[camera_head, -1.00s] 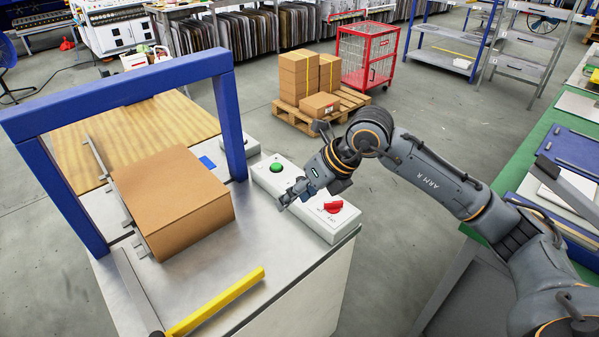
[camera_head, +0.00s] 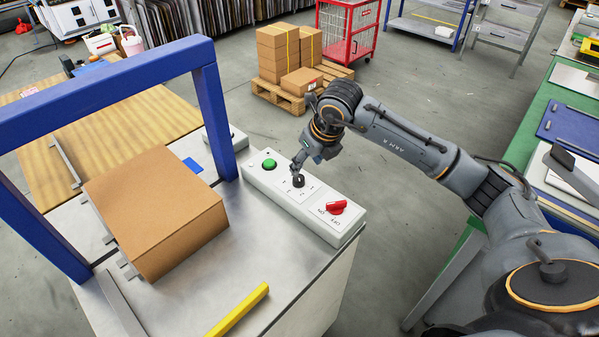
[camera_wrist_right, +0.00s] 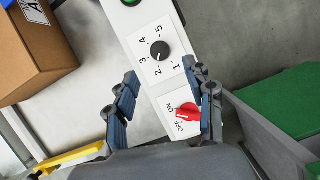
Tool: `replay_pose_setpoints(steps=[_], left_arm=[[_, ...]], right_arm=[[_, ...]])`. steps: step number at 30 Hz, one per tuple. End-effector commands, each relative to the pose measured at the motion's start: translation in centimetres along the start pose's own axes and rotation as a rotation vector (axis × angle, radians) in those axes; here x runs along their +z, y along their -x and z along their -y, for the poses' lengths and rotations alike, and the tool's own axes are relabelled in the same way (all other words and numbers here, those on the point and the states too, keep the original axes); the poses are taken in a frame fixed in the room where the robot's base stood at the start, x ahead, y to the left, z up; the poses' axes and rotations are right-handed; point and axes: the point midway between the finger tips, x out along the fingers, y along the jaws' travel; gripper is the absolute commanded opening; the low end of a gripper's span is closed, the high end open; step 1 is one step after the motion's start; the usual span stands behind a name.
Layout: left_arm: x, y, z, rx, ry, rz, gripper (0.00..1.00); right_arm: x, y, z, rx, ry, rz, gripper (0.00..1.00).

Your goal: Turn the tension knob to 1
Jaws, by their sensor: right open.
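The tension knob (camera_wrist_right: 159,50) is a small black round knob on a white dial plate marked 1 to 5. Its light pointer mark seems to face near 2, but it is small to read. The knob also shows in the head view (camera_head: 298,181), on the control box just under my right gripper (camera_head: 300,166). In the right wrist view my right gripper (camera_wrist_right: 163,88) is open and empty, its two blue-grey fingers apart, with the knob beyond the fingertips. I cannot tell the exact gap. My left gripper is not in view.
The control box (camera_head: 263,190) also carries a green button (camera_head: 269,164) and a red ON/OFF switch (camera_head: 336,208). A yellow bar (camera_head: 238,312) lies at the front.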

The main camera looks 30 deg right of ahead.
Motion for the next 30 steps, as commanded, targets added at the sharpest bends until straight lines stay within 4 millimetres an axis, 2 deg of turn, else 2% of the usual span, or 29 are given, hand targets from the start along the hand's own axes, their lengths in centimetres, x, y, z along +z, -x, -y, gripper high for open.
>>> replay_pose_setpoints(steps=[6, 12, 24, 30], left_arm=[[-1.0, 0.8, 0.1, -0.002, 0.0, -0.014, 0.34], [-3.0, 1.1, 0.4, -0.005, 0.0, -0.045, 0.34], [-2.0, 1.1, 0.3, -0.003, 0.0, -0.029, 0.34], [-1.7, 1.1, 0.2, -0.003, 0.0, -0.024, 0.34]], right_arm=[[0.0, -4.4, -0.1, 0.003, -0.001, -0.003, 0.53], [0.0, -6.9, -0.1, 0.002, 0.0, -0.001, 0.53], [0.0, -7.6, 0.0, 0.0, 0.001, 0.001, 0.53], [0.0, -7.6, 0.0, 0.001, 0.001, 0.001, 0.13]])
